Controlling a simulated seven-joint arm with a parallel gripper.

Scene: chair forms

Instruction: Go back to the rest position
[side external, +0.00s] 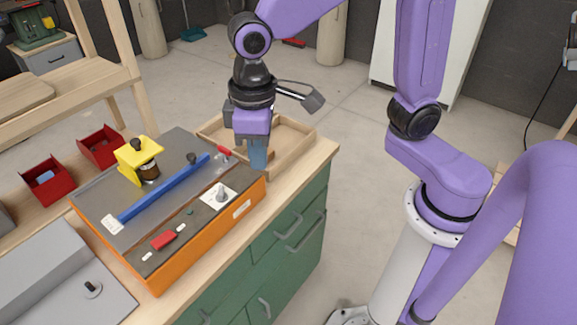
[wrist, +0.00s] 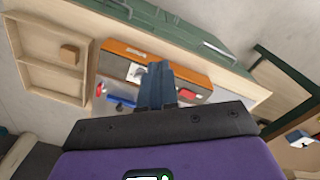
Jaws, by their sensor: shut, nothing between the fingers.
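My gripper (side external: 258,155) is shut and empty. In the side external view it points down near the right end of the orange-sided machine box (side external: 205,235), in front of the wooden tray. In the wrist view the shut fingers (wrist: 157,88) reach across the middle of the picture, with the orange box (wrist: 190,72) behind them. I cannot tell the exact height of the fingertips above the bench top.
A wooden tray (side external: 300,150) lies at the bench's right end; a small wooden block (wrist: 69,53) shows in it in the wrist view. The box carries a yellow clamp (side external: 130,160) and blue bar (side external: 165,190). Two red bins (side external: 101,146) stand left.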

